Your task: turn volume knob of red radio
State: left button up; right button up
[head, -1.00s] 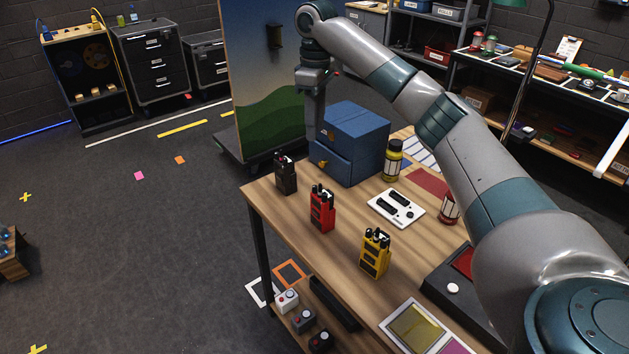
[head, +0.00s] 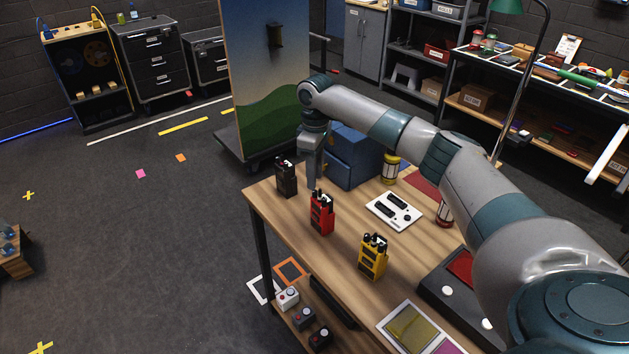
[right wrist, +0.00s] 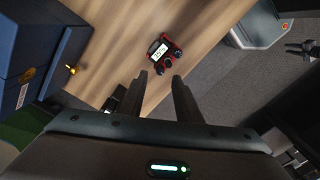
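The red radio (head: 321,214) stands upright on the wooden table between a black radio (head: 286,178) and a yellow radio (head: 373,256). In the right wrist view the red radio (right wrist: 163,51) shows from above, with its light display and dark knobs, beyond the fingertips. My right gripper (head: 311,184) points down above and just behind the red radio, apart from it. In the right wrist view its two fingers (right wrist: 159,80) are spread with nothing between them.
A blue cabinet (head: 352,160) stands close behind my right gripper. The table's left edge is close to the radios.

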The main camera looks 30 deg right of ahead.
aim_at(315, 191)
jog(key=shift+f+p, duration=0.6)
jog(key=shift+f, duration=1.6)
grip_shut()
